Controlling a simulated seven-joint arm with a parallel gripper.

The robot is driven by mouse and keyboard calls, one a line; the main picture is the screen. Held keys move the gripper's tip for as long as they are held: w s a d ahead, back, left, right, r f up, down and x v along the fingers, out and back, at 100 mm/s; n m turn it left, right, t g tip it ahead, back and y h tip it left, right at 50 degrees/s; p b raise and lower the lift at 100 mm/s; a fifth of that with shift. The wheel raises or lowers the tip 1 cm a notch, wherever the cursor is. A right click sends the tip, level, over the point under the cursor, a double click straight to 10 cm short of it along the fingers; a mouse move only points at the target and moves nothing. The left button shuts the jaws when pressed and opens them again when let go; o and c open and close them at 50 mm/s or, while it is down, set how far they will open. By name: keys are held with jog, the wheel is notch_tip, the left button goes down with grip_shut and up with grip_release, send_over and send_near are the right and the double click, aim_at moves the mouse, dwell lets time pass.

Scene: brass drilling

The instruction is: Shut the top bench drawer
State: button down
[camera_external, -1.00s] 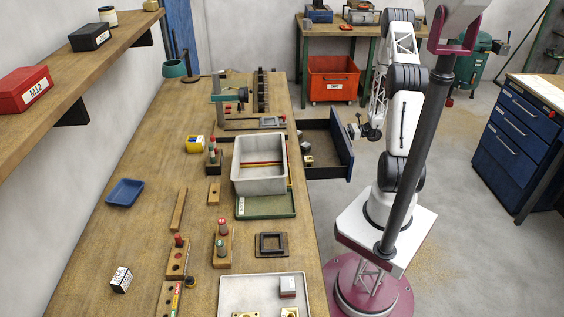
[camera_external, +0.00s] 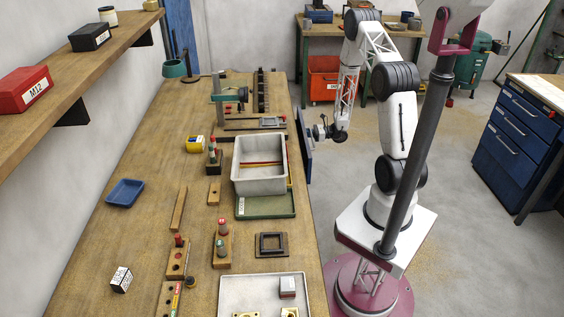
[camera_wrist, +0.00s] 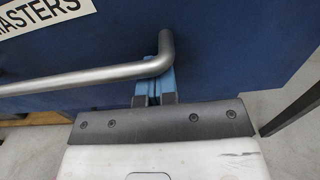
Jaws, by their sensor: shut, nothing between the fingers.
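The top bench drawer (camera_external: 305,146) has a dark blue front, seen nearly edge-on at the bench's right side. Its front stands close to the bench edge, and no open tray shows behind it. In the wrist view the blue drawer front (camera_wrist: 230,45) fills most of the picture, with a grey bar handle (camera_wrist: 80,80) across it. My gripper (camera_wrist: 153,90) is shut and empty, its blue fingertips at the bent right end of the handle, against or very near the drawer front. In the external view my gripper (camera_external: 318,131) is at the drawer front's outer face.
The bench top (camera_external: 150,215) holds a grey bin (camera_external: 258,185), a green tray (camera_external: 265,207) and several small parts. A white label (camera_wrist: 35,15) is on the drawer front. Open floor lies right of the bench, with a blue cabinet (camera_external: 515,140) farther right.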

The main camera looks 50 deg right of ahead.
jog(key=x, duration=0.7)
jog(key=shift+a, duration=0.1)
jog(key=shift+w+a, duration=0.2)
jog(key=shift+w, duration=0.1)
jog(key=shift+w, duration=0.1)
jog(key=shift+d, duration=0.1)
jog(key=v, duration=1.4)
jog(key=shift+s+d, duration=0.2)
jog(key=shift+s, duration=0.2)
jog(key=shift+r, duration=0.1)
